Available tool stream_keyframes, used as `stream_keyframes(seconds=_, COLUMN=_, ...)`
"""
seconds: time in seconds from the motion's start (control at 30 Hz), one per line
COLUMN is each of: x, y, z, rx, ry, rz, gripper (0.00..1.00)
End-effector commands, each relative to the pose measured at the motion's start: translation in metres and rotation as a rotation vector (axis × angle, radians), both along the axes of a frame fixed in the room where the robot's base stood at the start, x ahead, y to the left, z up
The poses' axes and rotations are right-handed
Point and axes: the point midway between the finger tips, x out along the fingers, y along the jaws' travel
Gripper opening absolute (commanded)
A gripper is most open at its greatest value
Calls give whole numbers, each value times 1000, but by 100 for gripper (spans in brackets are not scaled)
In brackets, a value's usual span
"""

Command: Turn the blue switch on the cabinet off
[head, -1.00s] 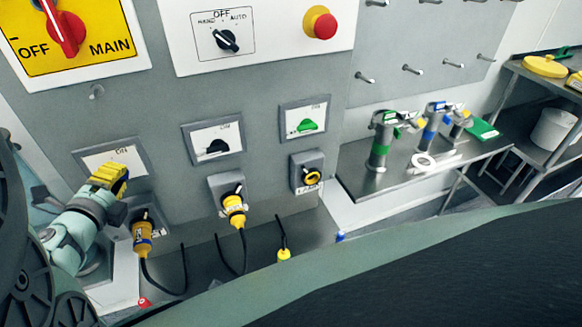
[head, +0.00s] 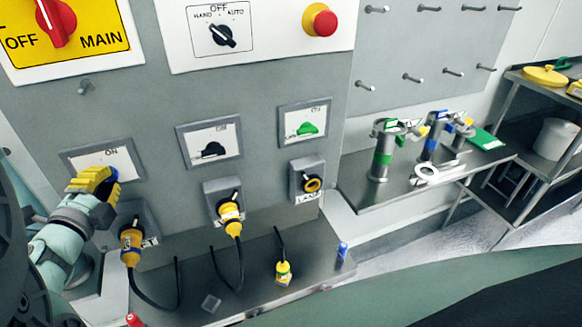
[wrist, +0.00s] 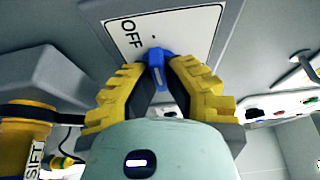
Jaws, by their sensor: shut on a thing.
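The blue switch (wrist: 155,65) sits on a white plate (wrist: 132,32) in the wrist view, with the word OFF showing beside it. My gripper (wrist: 158,72) has its yellow fingers on both sides of the blue switch and is shut on it. In the head view, my gripper (head: 97,180) is at the left-hand plate (head: 115,156), which shows the word ON above. A little of the blue switch (head: 113,174) shows beside the fingers; the rest is hidden by them.
A black switch (head: 213,150) and a green switch (head: 306,129) are to the right on the same cabinet. A steel shelf (head: 400,190) holds several tools at the right.

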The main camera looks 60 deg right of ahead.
Motion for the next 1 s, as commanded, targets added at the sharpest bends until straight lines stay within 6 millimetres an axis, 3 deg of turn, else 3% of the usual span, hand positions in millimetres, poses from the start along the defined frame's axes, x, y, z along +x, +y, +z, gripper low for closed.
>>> stream_keyframes(seconds=0.17, x=1, y=1, z=-2, rx=4, ry=1, rz=6, gripper=0)
stream_keyframes(seconds=0.2, x=1, y=1, z=-2, rx=4, ry=1, rz=6, gripper=14)
stream_keyframes(seconds=0.47, x=1, y=1, z=-1, rx=2, ry=0, rz=3, gripper=41)
stream_keyframes(seconds=0.77, x=0, y=2, z=-1, rx=3, ry=-1, rz=3, gripper=41)
stream_keyframes(seconds=1.0, x=-14, y=24, z=-1, rx=3, ry=-1, rz=5, gripper=41)
